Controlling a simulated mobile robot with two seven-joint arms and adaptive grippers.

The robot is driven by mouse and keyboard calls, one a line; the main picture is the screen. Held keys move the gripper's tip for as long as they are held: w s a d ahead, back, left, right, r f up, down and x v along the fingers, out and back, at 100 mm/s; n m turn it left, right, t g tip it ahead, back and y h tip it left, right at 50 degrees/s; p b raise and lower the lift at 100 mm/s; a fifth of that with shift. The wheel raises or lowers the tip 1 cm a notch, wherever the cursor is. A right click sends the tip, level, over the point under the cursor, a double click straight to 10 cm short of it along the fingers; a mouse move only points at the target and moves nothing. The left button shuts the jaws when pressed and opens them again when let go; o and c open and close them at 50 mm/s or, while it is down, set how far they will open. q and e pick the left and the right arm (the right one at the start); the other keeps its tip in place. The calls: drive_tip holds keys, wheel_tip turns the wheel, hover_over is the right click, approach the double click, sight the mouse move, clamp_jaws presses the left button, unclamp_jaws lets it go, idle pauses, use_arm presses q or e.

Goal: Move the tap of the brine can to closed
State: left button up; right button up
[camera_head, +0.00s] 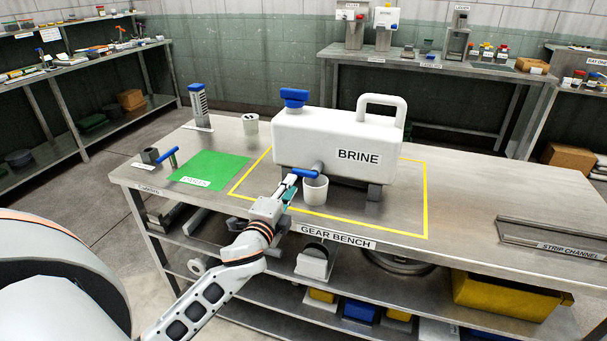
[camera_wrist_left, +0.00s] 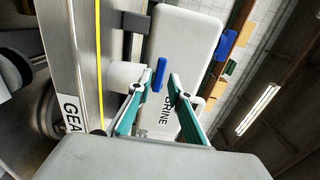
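The white brine can (camera_head: 338,148) stands on the bench inside a yellow outline; its body also shows in the left wrist view (camera_wrist_left: 185,50). Its tap has a blue lever (camera_head: 305,173) that lies sideways, pointing left, in the head view. In the left wrist view the blue lever (camera_wrist_left: 160,74) shows between and just beyond the fingertips. My left gripper (camera_head: 289,186) is open, with teal fingers, close to the lever; contact cannot be told. A white cup (camera_head: 316,190) stands below the tap. My right gripper is not in view.
A green mat (camera_head: 209,170) lies left of the can, with a blue-handled piece (camera_head: 168,156) near its edge. A small white cup (camera_head: 250,123) and a blue-topped gauge (camera_head: 199,106) stand behind it. The bench (camera_head: 465,190) right of the can is largely clear.

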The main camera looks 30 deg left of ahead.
sight(298, 174)
use_arm(q)
drive_tip(key=x, duration=0.7)
drive_tip(key=shift+w+r, duration=0.1)
drive_tip(key=shift+w, duration=0.2)
clamp_jaws()
